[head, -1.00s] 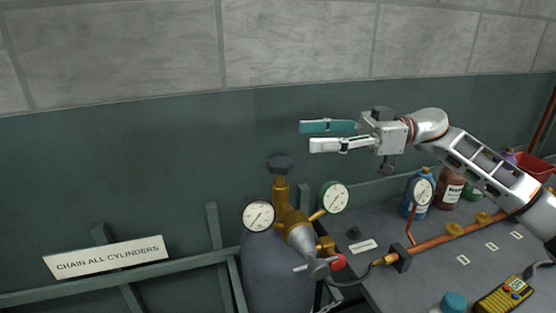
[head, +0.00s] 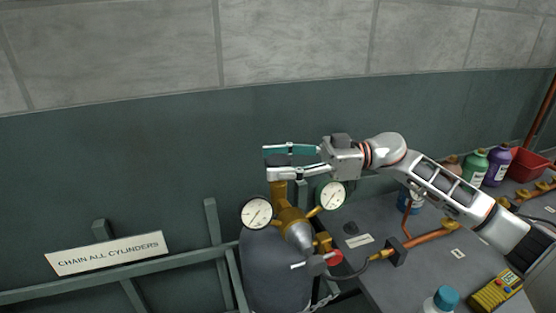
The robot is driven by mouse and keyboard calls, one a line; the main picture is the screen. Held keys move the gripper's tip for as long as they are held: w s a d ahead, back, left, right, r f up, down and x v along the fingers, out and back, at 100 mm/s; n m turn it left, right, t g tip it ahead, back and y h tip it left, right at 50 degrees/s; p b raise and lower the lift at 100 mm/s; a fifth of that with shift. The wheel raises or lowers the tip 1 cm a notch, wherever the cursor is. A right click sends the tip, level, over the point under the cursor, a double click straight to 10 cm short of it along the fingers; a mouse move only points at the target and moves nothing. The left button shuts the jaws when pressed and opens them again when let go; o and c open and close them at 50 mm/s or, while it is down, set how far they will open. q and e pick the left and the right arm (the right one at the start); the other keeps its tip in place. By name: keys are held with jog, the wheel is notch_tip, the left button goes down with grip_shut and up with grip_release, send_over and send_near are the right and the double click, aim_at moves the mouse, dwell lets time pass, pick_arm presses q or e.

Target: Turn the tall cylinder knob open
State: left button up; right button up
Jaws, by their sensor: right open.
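The tall grey cylinder (head: 268,260) stands upright at the centre, with a brass valve stem (head: 278,190) and regulator on top. Its dark knob sits at the top of the stem and is now mostly hidden by my right gripper (head: 268,161). That gripper is open, its teal and pale fingers pointing left at the knob's height, one above the other in the picture. I cannot tell whether they touch the knob. My left gripper is not in view.
Two round gauges (head: 257,213) (head: 331,195) flank the stem close below my fingers. A red-ended valve (head: 333,257) and hose lie lower. A grey bench (head: 375,275) at right carries copper pipe, bottles and a yellow meter (head: 495,291). A sign (head: 110,252) hangs on the rail at left.

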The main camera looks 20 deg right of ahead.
jog(key=c, duration=1.1)
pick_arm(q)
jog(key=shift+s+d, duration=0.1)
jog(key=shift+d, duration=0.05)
pick_arm(e)
jog(key=shift+g, duration=0.3)
jog(key=n+g+b, duration=0.1)
jog(key=n+g, duration=0.1)
jog(key=shift+w+g, duration=0.1)
jog(key=shift+g, duration=0.2)
jog(key=shift+f+n+g+b, duration=0.15)
jog(key=shift+n+g+b, duration=0.65)
jog(key=shift+g, duration=0.3)
jog(key=n+g+b, duration=0.1)
jog(key=g+b, duration=0.1)
jog(key=b, duration=0.1)
jog(key=n+g+h+b, duration=0.1)
jog(key=n+g+b, duration=0.1)
jog(key=g+b, duration=0.1)
jog(key=shift+f+b, duration=0.2)
jog(key=shift+b, duration=0.3)
jog(key=shift+r+n+g+h+b, duration=0.15)
jog(key=shift+n+g+h+b, duration=0.3)
jog(key=shift+b, duration=0.2)
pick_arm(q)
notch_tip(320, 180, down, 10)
pick_arm(e)
jog(key=shift+r, duration=0.15)
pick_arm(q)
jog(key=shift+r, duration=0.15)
